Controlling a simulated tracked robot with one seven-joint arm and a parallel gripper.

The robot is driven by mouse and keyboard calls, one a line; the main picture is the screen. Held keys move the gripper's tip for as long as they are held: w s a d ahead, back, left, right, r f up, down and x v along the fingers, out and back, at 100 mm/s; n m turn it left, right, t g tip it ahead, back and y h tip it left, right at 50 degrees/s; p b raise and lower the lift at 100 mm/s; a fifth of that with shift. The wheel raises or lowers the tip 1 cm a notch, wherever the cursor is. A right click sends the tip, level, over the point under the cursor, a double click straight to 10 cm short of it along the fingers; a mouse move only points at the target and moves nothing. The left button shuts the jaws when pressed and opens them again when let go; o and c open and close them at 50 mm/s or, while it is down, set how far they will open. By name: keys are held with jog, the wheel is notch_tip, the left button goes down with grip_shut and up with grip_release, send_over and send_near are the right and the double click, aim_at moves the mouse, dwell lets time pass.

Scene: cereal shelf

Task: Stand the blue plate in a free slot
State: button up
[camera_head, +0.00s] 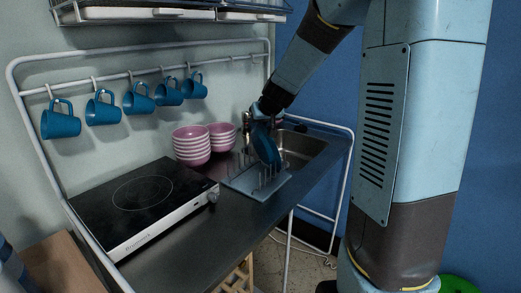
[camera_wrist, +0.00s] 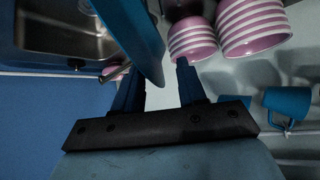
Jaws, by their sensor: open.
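The blue plate (camera_head: 265,146) is upright and slightly tilted at the grey dish rack (camera_head: 243,185). Its lower edge is among the rack's prongs; I cannot tell which slot it is in. My gripper (camera_head: 262,118) is at the plate's upper edge, coming down from above. In the wrist view the fingers of my gripper (camera_wrist: 160,88) are apart, with the near edge of the plate (camera_wrist: 135,35) reaching between them. A gap shows between the plate and the right finger; contact with the left finger is unclear.
A sink (camera_head: 303,146) with a faucet (camera_head: 246,125) lies behind and right. Several blue mugs (camera_head: 103,108) hang on a rail. A hotplate (camera_head: 145,200) occupies the counter's left.

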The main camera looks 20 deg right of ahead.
jog(key=shift+x, duration=1.05)
grip_shut()
dwell(0.7)
